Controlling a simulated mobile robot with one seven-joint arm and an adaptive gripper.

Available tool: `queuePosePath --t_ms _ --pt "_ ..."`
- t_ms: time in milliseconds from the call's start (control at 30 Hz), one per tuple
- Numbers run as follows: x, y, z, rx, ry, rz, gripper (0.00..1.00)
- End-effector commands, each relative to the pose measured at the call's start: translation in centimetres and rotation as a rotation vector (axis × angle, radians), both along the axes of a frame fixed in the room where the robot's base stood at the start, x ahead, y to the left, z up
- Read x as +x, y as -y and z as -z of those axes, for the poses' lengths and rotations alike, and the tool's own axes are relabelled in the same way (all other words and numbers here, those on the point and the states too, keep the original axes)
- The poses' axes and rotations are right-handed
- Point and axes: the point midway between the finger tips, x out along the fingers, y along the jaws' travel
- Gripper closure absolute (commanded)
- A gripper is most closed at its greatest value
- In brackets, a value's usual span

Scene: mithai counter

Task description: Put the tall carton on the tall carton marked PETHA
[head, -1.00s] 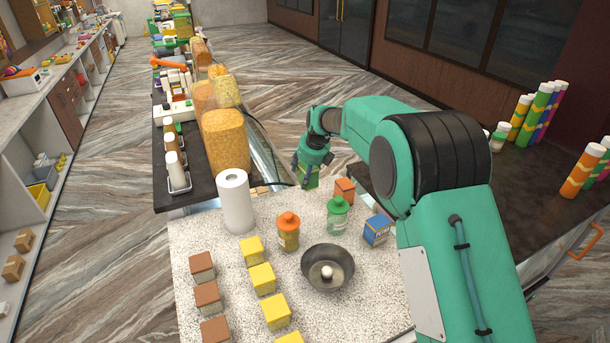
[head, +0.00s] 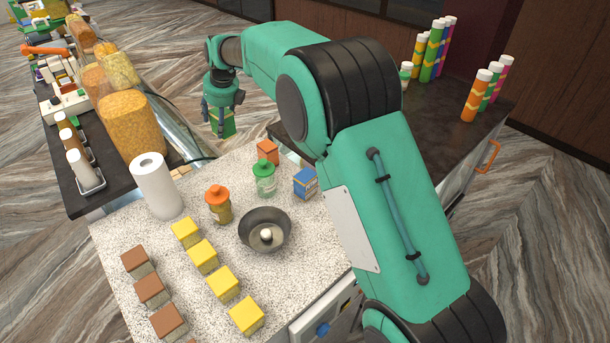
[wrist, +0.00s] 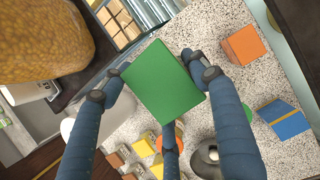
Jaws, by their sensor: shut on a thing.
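My gripper (head: 221,100) is shut on a tall green carton (head: 222,126) and holds it in the air beyond the far edge of the speckled counter. In the wrist view the carton's flat green face (wrist: 163,82) sits between the blue fingers. A blue carton (head: 306,182) with a white and yellow band stands on the counter; it also shows in the wrist view (wrist: 284,118). An orange carton (head: 267,151) stands near the counter's far edge and in the wrist view (wrist: 243,45). I cannot read PETHA on either one.
A green-lidded jar (head: 264,178), an orange-lidded jar (head: 218,204) and a dark bowl (head: 254,240) stand close to the cartons. A paper roll (head: 158,187) stands at left. Yellow boxes (head: 220,285) and brown boxes (head: 151,290) line the front. Coloured tubes (head: 432,52) stand at right.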

Motion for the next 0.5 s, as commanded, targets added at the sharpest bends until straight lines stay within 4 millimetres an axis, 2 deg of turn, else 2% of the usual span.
queuePosePath --t_ms 33,267,500 --pt "0.0 0.0 -1.0 0.002 0.003 0.0 0.74" --pt "-0.8 2.6 -1.4 0.0 0.002 0.005 0.74" --pt "-2.2 6.3 -2.1 0.0 0.002 0.014 0.74"
